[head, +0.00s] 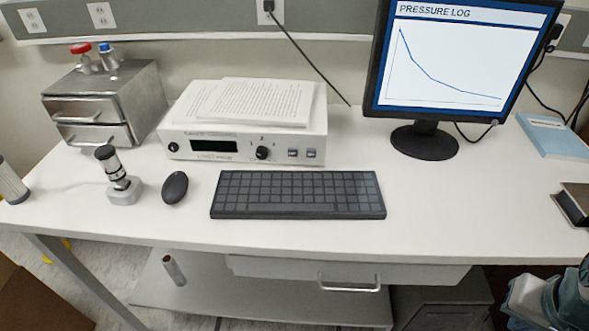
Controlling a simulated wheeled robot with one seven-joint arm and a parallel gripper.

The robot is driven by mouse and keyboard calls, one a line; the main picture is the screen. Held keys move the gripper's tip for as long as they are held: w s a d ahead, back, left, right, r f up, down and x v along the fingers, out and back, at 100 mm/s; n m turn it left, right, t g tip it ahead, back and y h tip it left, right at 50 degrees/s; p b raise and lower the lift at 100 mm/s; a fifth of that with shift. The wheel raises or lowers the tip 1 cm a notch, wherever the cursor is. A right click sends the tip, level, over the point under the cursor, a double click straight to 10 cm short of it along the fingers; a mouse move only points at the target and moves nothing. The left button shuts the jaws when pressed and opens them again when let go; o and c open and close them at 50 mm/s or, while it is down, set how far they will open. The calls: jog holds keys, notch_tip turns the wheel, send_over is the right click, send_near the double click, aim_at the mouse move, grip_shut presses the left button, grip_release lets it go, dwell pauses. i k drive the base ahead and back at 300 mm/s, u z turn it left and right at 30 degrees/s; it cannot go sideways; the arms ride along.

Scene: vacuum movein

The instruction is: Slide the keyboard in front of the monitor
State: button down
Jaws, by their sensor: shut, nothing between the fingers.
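The dark grey keyboard (298,194) lies flat on the white bench, left of centre and near the front edge. It is in front of the white instrument box, to the left of the monitor. The monitor (460,58) stands at the back right and shows a pressure log curve. Its round black base (424,143) is behind and to the right of the keyboard, with bare bench in front of it. Part of my arm shows at the bottom right corner, below the bench edge. My gripper cannot be made out in this view.
A black mouse (174,187) and a small upright device (119,177) are left of the keyboard. The instrument box (246,148) carries papers. A blue book (553,136) and a dark item (572,204) are at the right. The bench (459,205) right of the keyboard is clear.

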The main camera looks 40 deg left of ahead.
aim_at(239, 194)
jog(key=u, duration=0.15)
jog(key=i, duration=0.35)
jog(key=u, duration=1.9)
jog(key=k, duration=0.5)
jog(key=u, duration=1.55)
jog(key=i, duration=1.25)
jog(key=z, duration=1.5)
